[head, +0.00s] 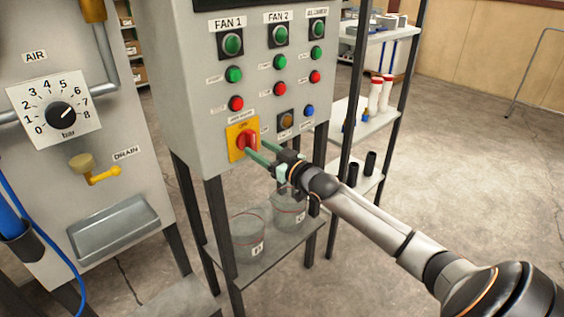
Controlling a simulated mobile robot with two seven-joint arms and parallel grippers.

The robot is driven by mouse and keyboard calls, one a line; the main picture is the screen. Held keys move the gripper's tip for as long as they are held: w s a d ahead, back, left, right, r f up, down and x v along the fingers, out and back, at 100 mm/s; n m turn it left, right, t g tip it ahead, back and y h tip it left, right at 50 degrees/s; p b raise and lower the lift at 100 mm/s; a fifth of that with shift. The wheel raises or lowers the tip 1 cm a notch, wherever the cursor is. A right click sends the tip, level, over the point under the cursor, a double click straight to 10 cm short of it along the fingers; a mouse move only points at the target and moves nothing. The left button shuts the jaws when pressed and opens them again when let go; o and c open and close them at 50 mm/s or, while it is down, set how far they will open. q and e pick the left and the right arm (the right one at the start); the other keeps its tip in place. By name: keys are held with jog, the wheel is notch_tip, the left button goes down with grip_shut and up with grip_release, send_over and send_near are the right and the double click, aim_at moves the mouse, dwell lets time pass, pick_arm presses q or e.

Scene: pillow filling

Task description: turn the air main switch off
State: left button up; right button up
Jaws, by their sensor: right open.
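The main switch is a red rotary knob (247,141) on a yellow plate (235,149), low on the front of the grey control cabinet (200,90). My right gripper (257,153) is open, with its greenish fingers pointing left at the red knob. Its fingertips are close beside the knob; I cannot tell whether they touch it. The small lettering on the yellow plate is too blurred to read. On the left, the panel labelled AIR (36,57) has a bar dial (60,110) with a black pointer knob. My left gripper does not show.
Green, red, amber and blue buttons (276,80) cover the cabinet above the gripper. Below, clear buckets (249,235) stand on a shelf between the cabinet's legs. A yellow DRAIN valve (100,175) sticks out at left. An open rack (366,130) stands behind my right arm.

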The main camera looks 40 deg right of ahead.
jog(key=s, duration=1)
jog(key=shift+d, duration=0.35)
jog(key=shift+s+f, duration=0.1)
jog(key=s+a+f+g+p, duration=0.1)
jog(key=s+a+f+g, duration=0.1)
jog(key=s+a+f, duration=0.5)
jog(key=s+a+f+g+p, duration=0.2)
jog(key=a+f+g, duration=0.1)
jog(key=f, duration=0.8)
jog(key=s+a+f+g+p, duration=0.1)
jog(key=s+a+f+g, duration=0.1)
jog(key=s+a+f, duration=0.2)
jog(key=s+a+f+n+g+y, duration=0.1)
jog(key=s+a+f, duration=0.3)
jog(key=s+a, duration=0.5)
jog(key=shift+s+a+f+g+p, duration=0.2)
jog(key=shift+a+f+g+p, duration=0.1)
jog(key=shift+g+p, duration=0.1)
jog(key=shift+c, duration=0.6)
jog(key=shift+w+a, duration=0.1)
jog(key=shift+a, duration=0.05)
